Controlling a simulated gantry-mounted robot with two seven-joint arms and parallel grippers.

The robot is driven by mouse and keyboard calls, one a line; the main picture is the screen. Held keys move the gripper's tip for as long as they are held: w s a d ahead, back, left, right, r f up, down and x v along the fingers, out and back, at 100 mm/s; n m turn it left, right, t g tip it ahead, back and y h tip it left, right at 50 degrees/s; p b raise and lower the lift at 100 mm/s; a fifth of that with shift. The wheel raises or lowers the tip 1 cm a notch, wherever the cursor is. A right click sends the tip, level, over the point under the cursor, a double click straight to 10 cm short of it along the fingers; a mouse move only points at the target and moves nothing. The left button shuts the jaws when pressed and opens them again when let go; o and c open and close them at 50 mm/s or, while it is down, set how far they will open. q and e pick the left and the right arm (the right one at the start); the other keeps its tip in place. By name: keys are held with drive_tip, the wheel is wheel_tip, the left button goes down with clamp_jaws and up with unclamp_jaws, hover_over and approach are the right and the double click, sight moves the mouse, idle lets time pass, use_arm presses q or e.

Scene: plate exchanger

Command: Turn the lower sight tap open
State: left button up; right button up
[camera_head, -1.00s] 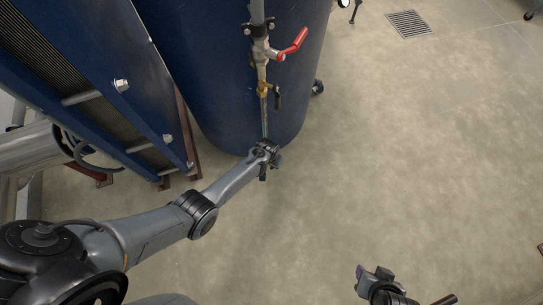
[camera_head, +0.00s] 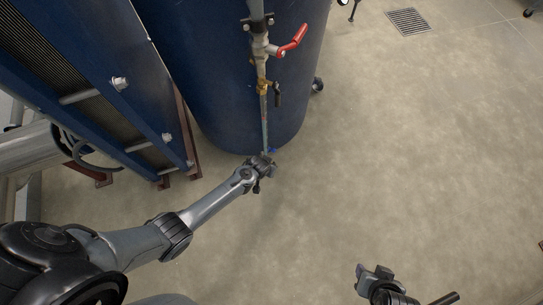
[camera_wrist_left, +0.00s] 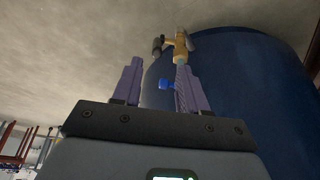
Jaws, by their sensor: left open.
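The blue tank (camera_head: 225,80) carries a vertical sight tube (camera_head: 264,110). A brass tap with a dark handle (camera_head: 277,97) sits partway up the tube; the brass fitting (camera_wrist_left: 181,42) also shows at the top of the left wrist view. My left gripper (camera_head: 264,163) is open at the tube's lower end. Its fingers (camera_wrist_left: 158,85) are apart; contact cannot be told. My right gripper (camera_head: 376,274) is away at the bottom.
A red-handled valve (camera_head: 292,42) sits higher on the pipe. A blue plate exchanger frame (camera_head: 90,70) with bolts stands at the left. A caster (camera_head: 318,85) sits beside the tank. The concrete floor (camera_head: 400,150) at the right is clear, with a drain grate (camera_head: 408,21).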

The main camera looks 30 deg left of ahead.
use_arm(q)
drive_tip(key=b+x, duration=0.7)
drive_tip(key=x, duration=0.1)
drive_tip(key=shift+w+d+f, duration=0.15)
drive_tip(key=shift+w+f, duration=0.05)
drive_tip(key=shift+f, duration=0.15)
drive_tip(key=shift+w+f+b, duration=0.5)
drive_tip(key=shift+f+b, duration=0.15)
drive_tip(key=shift+b, duration=0.1)
drive_tip(key=shift+f, duration=0.1)
clamp_jaws()
